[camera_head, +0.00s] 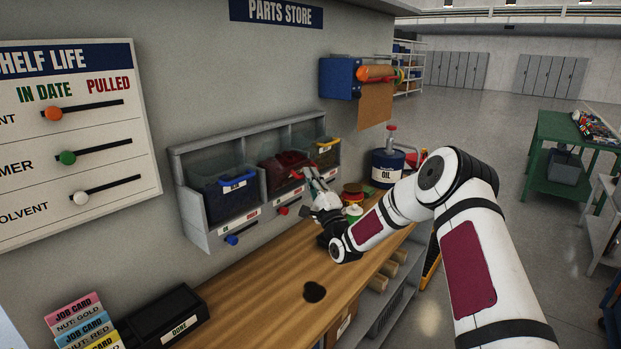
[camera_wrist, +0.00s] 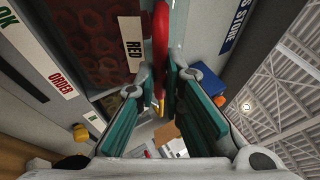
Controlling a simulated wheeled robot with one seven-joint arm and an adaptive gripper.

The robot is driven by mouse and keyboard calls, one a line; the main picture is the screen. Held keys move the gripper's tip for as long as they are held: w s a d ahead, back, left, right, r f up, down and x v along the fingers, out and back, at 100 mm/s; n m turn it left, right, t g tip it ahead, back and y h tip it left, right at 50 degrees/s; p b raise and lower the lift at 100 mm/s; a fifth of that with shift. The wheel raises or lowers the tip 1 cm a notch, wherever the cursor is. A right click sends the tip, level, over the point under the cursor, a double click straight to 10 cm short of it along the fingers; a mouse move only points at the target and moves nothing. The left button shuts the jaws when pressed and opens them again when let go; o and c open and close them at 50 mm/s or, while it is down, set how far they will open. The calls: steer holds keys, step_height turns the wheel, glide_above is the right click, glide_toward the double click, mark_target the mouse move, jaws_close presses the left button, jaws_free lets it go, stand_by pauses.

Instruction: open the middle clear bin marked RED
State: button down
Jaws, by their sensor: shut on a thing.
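The middle clear bin (camera_head: 280,168) holds red parts and sits in a grey wall rack. In the wrist view the bin's clear front (camera_wrist: 85,45) shows red rings behind it, and its white RED label (camera_wrist: 132,42) is close beside the gripper. My gripper (camera_head: 313,180) is at the front right of this bin. Its teal fingers (camera_wrist: 165,85) are shut on the bin's red handle (camera_wrist: 160,35), which runs up between them. The arm and fingers hide part of the bin front, and I cannot tell whether the bin is tilted out.
A blue-handled bin (camera_head: 229,193) is on the left and a yellow-handled bin (camera_head: 326,150) on the right. Sliders with blue (camera_head: 232,240) and red (camera_head: 283,211) knobs sit below. An oil can (camera_head: 388,167) stands beyond the gripper. The wooden bench (camera_head: 270,290) is mostly clear in front.

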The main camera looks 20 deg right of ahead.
steer(key=shift+a+f, duration=0.15)
steer(key=shift+f, duration=0.2)
steer(key=c, duration=1.7)
jaws_free()
steer(key=shift+w+f, duration=0.1)
steer(key=shift+r, duration=0.2)
steer(key=v, duration=1.2)
